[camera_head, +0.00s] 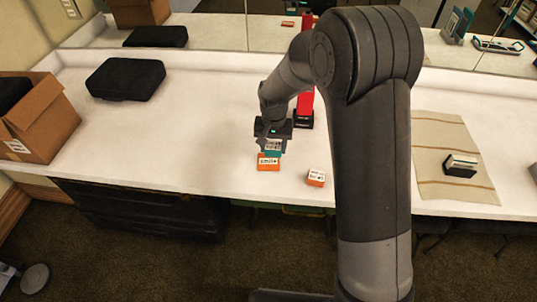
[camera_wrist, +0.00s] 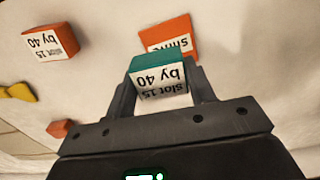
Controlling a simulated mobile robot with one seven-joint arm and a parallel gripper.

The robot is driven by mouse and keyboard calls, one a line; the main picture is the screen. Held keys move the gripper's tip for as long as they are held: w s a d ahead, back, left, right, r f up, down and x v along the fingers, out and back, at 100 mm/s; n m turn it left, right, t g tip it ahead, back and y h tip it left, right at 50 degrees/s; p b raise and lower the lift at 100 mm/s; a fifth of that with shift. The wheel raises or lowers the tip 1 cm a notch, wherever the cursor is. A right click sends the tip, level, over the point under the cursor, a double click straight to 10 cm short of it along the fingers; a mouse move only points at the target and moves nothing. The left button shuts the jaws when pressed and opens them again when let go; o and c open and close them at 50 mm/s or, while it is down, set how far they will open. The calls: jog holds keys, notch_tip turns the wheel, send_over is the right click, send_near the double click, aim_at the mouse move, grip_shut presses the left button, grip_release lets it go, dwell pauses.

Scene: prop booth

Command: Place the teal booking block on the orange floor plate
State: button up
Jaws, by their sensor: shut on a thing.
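The teal booking block (camera_wrist: 157,66) has a white label with dark print and sits between the two fingers of my gripper (camera_wrist: 160,82). My gripper is shut on it. In the head view the gripper (camera_head: 273,133) points down over the front part of the white counter, with the teal block (camera_head: 273,152) under it. The orange floor plate (camera_head: 268,163), with a white label, shows right below the teal block. In the wrist view the orange plate (camera_wrist: 181,34) appears behind the block, partly hidden by it. I cannot tell whether block and plate touch.
An orange-and-white block (camera_head: 316,177) lies right of the plate near the counter's front edge. A red upright thing (camera_head: 305,105) stands behind the gripper. A black case (camera_head: 126,79) and a cardboard box (camera_head: 38,118) are left.

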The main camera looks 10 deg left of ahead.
aim_at(268, 161)
jog(key=shift+w+a+f, duration=0.15)
jog(key=shift+a+f, duration=0.35)
jog(key=shift+a, duration=0.25)
jog(key=shift+f, duration=2)
jog(key=o, duration=1)
jog(key=shift+f, duration=0.1)
jog(key=shift+c, duration=0.2)
